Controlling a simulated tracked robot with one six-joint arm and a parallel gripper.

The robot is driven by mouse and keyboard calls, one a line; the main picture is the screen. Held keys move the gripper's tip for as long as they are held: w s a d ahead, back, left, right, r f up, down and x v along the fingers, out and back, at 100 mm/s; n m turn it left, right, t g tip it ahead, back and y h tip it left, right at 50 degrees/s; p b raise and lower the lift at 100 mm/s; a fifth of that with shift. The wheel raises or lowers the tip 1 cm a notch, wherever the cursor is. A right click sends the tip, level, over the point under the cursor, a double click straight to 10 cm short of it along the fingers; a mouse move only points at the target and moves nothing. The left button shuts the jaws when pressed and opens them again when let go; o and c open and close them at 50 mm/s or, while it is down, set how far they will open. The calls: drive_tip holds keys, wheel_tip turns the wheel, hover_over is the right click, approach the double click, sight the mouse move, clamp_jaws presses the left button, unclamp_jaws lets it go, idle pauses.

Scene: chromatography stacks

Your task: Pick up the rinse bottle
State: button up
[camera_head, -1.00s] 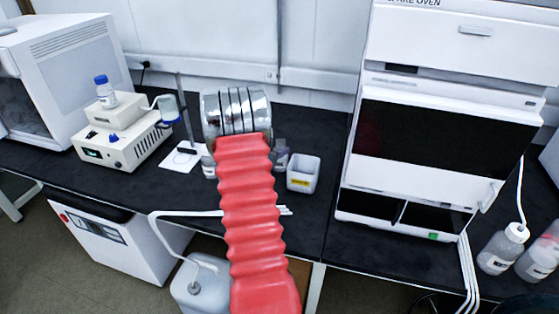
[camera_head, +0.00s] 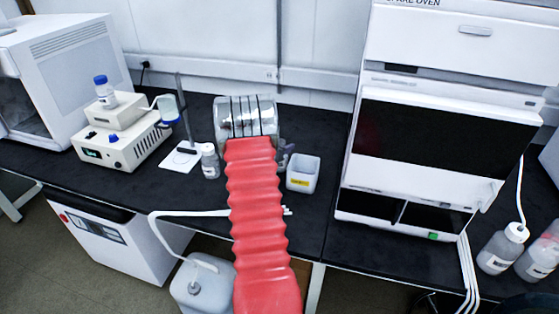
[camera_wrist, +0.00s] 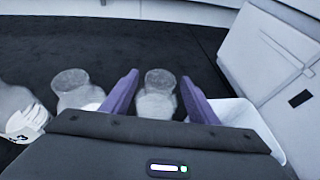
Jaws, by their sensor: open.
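In the wrist view, my gripper (camera_wrist: 160,86) is open, with two purple fingers spread. A clear, pale-bottomed bottle (camera_wrist: 157,102) stands upright in the gap between the fingers, with visible space on both sides. A second clear bottle (camera_wrist: 74,88) stands just left of the left finger. A third bottle with a white label (camera_wrist: 22,118) is at the far left. In the head view, a labelled bottle (camera_head: 210,162) stands left of my red arm, which hides most of the gripper and the other bottles. I cannot tell which is the rinse bottle.
A white open bin (camera_head: 303,174) stands close right of my gripper; the wrist view shows it (camera_wrist: 262,128) beside the right finger. A stand (camera_head: 183,146) and a beige instrument (camera_head: 122,143) are to the left. A large white oven unit (camera_head: 440,130) blocks the right.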

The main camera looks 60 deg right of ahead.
drive_tip(key=shift+c, duration=0.6)
drive_tip(key=c, duration=0.7)
drive_tip(key=shift+a+f, duration=0.1)
drive_tip(key=shift+f, duration=0.1)
clamp_jaws()
